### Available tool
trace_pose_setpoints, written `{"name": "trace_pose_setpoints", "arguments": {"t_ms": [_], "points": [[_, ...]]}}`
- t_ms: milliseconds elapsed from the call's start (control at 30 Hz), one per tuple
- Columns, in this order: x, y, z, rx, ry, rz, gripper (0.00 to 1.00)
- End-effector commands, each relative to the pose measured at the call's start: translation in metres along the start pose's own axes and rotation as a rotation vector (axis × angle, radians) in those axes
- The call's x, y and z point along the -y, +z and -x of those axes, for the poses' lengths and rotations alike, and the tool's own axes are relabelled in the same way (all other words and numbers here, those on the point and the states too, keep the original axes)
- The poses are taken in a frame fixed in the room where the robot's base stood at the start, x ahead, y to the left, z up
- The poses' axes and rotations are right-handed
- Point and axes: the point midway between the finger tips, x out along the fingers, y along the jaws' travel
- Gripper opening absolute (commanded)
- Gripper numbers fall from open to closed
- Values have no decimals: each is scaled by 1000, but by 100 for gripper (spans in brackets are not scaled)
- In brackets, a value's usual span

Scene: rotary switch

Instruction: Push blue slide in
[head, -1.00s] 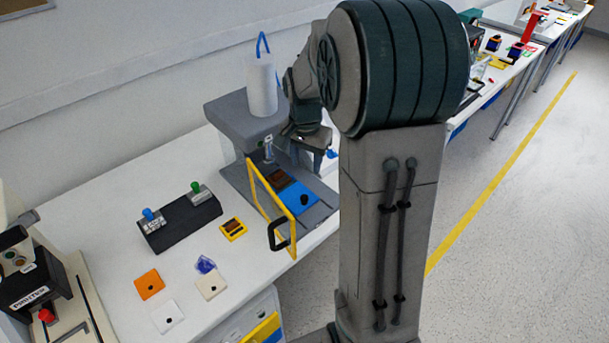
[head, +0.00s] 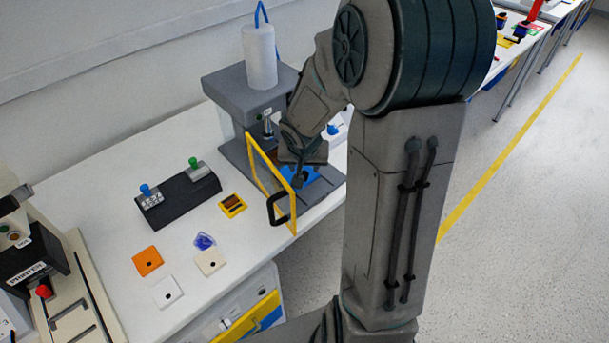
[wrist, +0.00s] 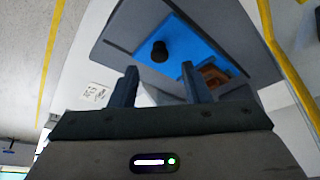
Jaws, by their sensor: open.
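The blue slide (wrist: 195,45) lies in the grey base of the press (wrist: 118,22), with a black knob (wrist: 159,51) standing on it. A brown and orange block (wrist: 213,76) sits by the slide's inner end. In the head view the slide (head: 325,178) is mostly hidden behind my arm. My gripper (wrist: 158,85) is open and empty, its two fingers pointing at the slide with the knob between them in the picture. I cannot tell whether a finger touches the knob. In the head view my gripper (head: 299,182) is over the slide, beside the yellow frame.
A yellow frame (head: 252,150) with a black handle (head: 276,208) stands close left of my gripper. The press column with a white cylinder (head: 260,58) rises behind. A black box with two knobs (head: 180,200) and small square plates lie on the table to the left.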

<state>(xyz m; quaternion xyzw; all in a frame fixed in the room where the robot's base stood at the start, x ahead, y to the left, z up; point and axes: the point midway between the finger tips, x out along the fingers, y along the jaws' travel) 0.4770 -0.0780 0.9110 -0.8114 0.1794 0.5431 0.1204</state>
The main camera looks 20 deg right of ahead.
Motion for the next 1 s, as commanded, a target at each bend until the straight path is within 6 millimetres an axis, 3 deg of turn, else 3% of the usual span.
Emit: {"name": "trace_pose_setpoints", "arguments": {"t_ms": [33,233,667,833,1000], "points": [[1,2,-14,2,-1,2,43],[0,1,-40,0,-1,0,43],[0,-1,-48,-1,0,0,43],[0,-1,-48,-1,0,-1,0],[0,-3,-50,-1,1,-6,0]]}}
